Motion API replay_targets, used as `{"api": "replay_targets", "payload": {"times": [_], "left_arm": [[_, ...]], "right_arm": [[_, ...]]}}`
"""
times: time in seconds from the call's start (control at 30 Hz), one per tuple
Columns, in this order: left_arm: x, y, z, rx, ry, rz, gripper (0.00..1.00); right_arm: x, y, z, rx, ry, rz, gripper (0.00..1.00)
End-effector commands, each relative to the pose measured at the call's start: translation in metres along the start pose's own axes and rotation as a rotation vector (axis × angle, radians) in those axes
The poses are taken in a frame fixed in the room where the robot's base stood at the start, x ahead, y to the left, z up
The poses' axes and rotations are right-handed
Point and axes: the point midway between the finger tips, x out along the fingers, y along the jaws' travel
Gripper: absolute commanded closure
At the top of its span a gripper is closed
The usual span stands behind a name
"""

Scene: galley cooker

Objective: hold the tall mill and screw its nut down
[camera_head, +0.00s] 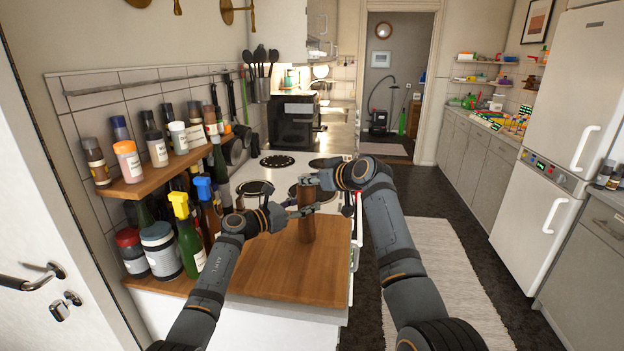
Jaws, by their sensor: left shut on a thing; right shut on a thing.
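The tall mill (306,228) is a brown wooden cylinder standing upright on the wooden board (280,278) at the end of the counter. My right gripper (312,181) comes in from the right, above the left one, and is shut at the very top of the mill. The nut is hidden by the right gripper's fingers, so I cannot tell how far down it sits.
A wooden shelf (166,176) with several spice jars is on the left wall. Bottles, including a green one with a yellow cap (188,240), stand below it. The cooker's hob (262,187) lies behind the board. Open floor with a pale rug (440,270) is to the right.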

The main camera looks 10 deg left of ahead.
Motion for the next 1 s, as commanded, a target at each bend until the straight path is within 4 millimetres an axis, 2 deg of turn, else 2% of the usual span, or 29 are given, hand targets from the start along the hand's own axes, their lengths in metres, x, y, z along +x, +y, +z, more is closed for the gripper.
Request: {"api": "replay_targets", "payload": {"times": [0.17, 0.2, 0.37, 0.87, 1.0], "left_arm": [[0.0010, -0.0025, 0.0033, 0.004, -0.006, -0.008, 1.00], [0.0010, -0.0025, 0.0034, 0.004, -0.006, -0.008, 1.00], [0.0008, -0.0018, 0.0029, 0.003, -0.005, -0.006, 1.00], [0.0004, -0.0009, 0.0021, 0.002, -0.003, -0.003, 1.00], [0.0004, -0.0008, 0.0021, 0.002, -0.003, -0.003, 1.00]], "right_arm": [[0.0011, 0.0020, 0.0040, 0.001, -0.006, 0.004, 1.00], [0.0011, 0.0021, 0.0041, 0.001, -0.006, 0.003, 0.70], [0.0008, 0.0015, 0.0031, 0.001, -0.005, 0.002, 0.48], [0.0006, 0.0010, 0.0016, -0.001, -0.003, -0.002, 0.47], [0.0007, 0.0043, 0.0016, -0.020, -0.005, -0.051, 0.47]]}}
